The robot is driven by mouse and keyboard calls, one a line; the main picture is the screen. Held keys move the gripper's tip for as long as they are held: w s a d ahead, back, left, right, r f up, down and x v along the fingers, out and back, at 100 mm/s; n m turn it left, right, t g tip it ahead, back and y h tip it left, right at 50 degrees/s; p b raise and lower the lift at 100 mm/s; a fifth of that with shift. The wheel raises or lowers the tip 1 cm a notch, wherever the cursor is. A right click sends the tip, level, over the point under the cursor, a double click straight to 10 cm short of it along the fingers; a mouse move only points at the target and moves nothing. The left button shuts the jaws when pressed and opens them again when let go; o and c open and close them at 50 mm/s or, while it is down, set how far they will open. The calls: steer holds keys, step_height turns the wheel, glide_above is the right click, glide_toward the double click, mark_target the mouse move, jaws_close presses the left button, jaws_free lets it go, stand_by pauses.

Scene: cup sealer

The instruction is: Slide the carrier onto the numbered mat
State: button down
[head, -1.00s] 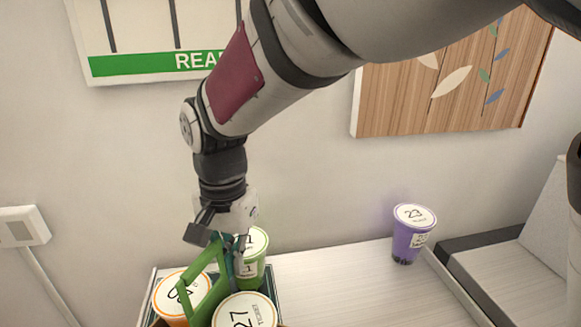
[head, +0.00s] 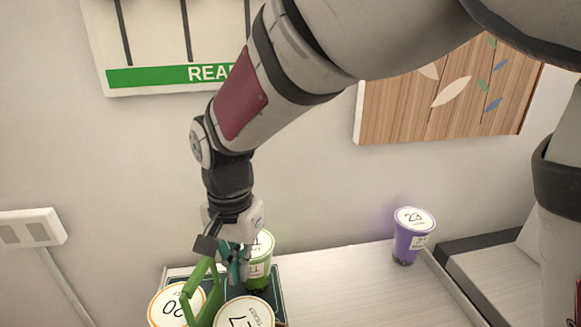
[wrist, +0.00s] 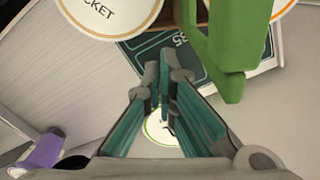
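The carrier has a green upright handle (head: 200,292) and holds an orange-rimmed cup (head: 170,306) and a cup with an orange-brown lid rim (head: 245,314). Its lower part is cut off by the frame. The dark green mat (head: 279,300) lies behind and under this group; a printed number shows on it in the wrist view (wrist: 150,45). A green cup (head: 259,266) stands at the mat's back. My gripper (head: 236,272) is low, just behind the handle. In the wrist view the fingertips (wrist: 159,72) are close together with nothing seen between them, and the handle (wrist: 222,50) is beside them.
A purple cup (head: 412,238) stands on the pale counter (head: 340,280) to the right, near a dark-edged grey unit (head: 480,255). The counter between mat and purple cup is clear. The wall (head: 320,190) is close behind.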

step_height(320, 180, up, 10)
steer(key=w, duration=0.2)
steer(key=a+f+n+p, duration=0.1)
steer(key=f+n+p, duration=0.1)
steer(key=f, duration=0.4)
steer(key=a+f+n+p, duration=0.1)
steer(key=f+n+p, duration=0.1)
steer(key=f, duration=0.5)
steer(key=s+f+n+p, duration=0.1)
steer(key=f+n+p, duration=0.1)
steer(key=f, duration=0.5)
steer(key=shift+a+n, duration=0.4)
